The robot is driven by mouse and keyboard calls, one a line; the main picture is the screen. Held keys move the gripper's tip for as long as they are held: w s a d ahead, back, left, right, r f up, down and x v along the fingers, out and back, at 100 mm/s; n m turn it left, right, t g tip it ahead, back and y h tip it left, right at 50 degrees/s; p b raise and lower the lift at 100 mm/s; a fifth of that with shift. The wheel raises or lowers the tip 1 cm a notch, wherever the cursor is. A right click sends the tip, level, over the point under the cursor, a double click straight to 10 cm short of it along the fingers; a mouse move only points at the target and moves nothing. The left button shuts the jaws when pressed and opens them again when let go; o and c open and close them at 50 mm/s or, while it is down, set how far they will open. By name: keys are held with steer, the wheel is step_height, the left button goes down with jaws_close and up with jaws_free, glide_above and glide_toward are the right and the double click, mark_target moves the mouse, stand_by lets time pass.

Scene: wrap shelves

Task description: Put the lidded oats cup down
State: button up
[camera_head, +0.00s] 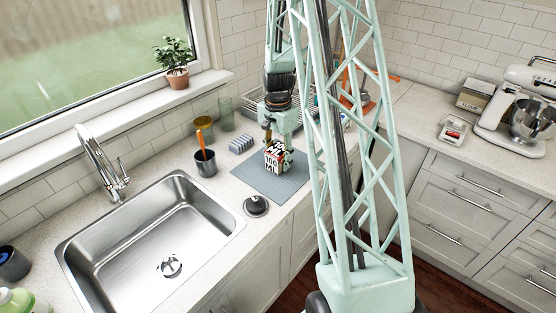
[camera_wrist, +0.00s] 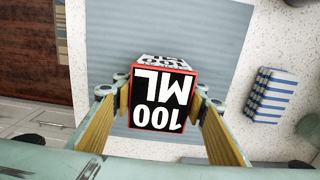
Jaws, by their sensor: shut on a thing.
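The lidded oats cup (camera_head: 273,160) appears as a small box-shaped thing, with a red-edged black face marked "100 ML". That face also shows in the wrist view (camera_wrist: 159,100), between the two fingers. My gripper (camera_head: 279,147) points down and is shut on the cup; its fingers (camera_wrist: 152,97) flank the cup left and right in the wrist view. The cup is over the grey-blue mat (camera_head: 256,182), which also shows in the wrist view (camera_wrist: 106,45). I cannot tell whether its underside touches the mat. No oats are visible.
A dark round lid-like thing (camera_head: 256,206) lies near the mat's front left corner. A dark cup with an orange-handled tool (camera_head: 205,163) and a blue-and-white striped block (camera_head: 241,144) stand left of the mat. The steel sink (camera_head: 150,240) is farther left. Bare mat surrounds the cup.

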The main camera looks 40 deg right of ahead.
steer(key=shift+f, duration=0.1)
steer(key=o, duration=1)
steer(key=shift+r+p, duration=0.3)
steer(key=shift+r, duration=5.85)
